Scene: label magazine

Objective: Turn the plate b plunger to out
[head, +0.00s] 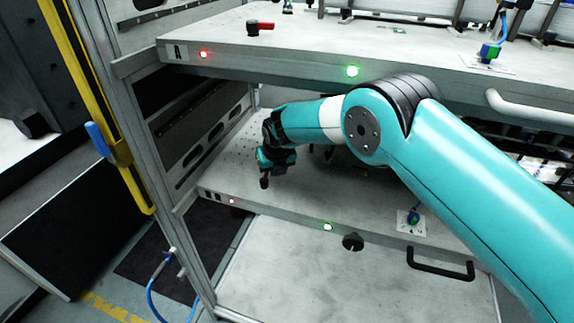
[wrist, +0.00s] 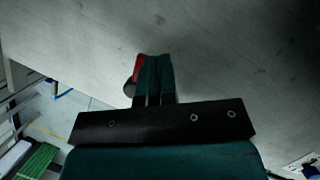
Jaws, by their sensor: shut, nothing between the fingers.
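Plate B (head: 300,200) is the lower pale shelf plate, with a red light and a green light on its front edge. Its plunger appears to be the small dark and red handle (head: 264,182) near the plate's front left, right at my gripper (head: 264,163). In the wrist view the handle's red part (wrist: 137,68) and a dark rounded end show just left of my gripper fingers (wrist: 155,62), which partly hide it. The fingers are shut with nothing between them, beside the handle. I cannot tell whether they touch it.
Plate A (head: 220,45) lies above my arm, with a red and black handle (head: 260,27) on top. A black knob (head: 352,241) and a black pull handle (head: 440,264) stick out at plate B's front. A grey frame post (head: 150,170) stands left.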

